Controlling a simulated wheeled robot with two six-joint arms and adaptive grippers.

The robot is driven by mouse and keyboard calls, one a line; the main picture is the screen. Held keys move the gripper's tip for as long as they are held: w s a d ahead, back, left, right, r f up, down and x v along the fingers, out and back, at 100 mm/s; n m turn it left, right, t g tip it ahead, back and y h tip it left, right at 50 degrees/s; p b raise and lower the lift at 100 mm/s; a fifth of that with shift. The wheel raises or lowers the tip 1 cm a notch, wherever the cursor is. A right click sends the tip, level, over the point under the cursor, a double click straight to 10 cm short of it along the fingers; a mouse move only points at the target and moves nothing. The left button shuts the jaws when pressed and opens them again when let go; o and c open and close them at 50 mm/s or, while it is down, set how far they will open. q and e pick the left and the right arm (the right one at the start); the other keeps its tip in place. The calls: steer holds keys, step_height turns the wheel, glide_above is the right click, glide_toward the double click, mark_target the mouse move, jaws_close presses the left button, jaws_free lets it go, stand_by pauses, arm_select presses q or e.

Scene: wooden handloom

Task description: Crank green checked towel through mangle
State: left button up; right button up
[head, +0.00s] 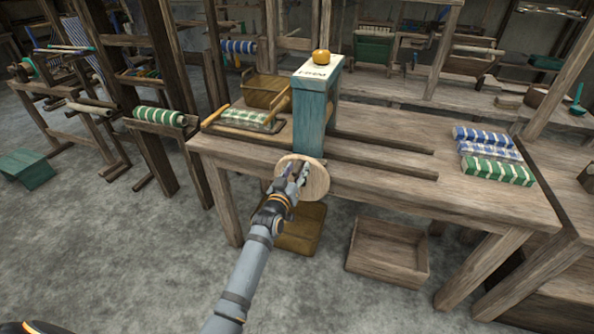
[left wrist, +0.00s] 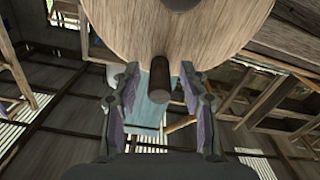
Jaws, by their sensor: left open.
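The mangle (head: 311,112) is a teal upright box on the table, with an orange knob on top. A round wooden crank disc (head: 318,181) is on its front side; it also fills the top of the left wrist view (left wrist: 215,30). A short dark peg (left wrist: 159,80) sticks out from the disc. My left gripper (head: 296,172) is at the disc, open, with its fingers on either side of the peg and a gap on each side. A green-and-white checked towel (head: 243,118) lies in a tray left of the mangle. My right gripper is out of view.
Folded blue (head: 482,136) and green (head: 497,171) checked cloths lie at the table's right end. A wooden crate (head: 388,250) and an ochre box (head: 299,232) stand under the table. Loom frames with a green striped roll (head: 160,116) stand at left. The floor in front is clear.

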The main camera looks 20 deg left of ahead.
arm_select(q)
steer(key=shift+w, duration=0.2)
steer(key=shift+c, duration=0.5)
jaws_close()
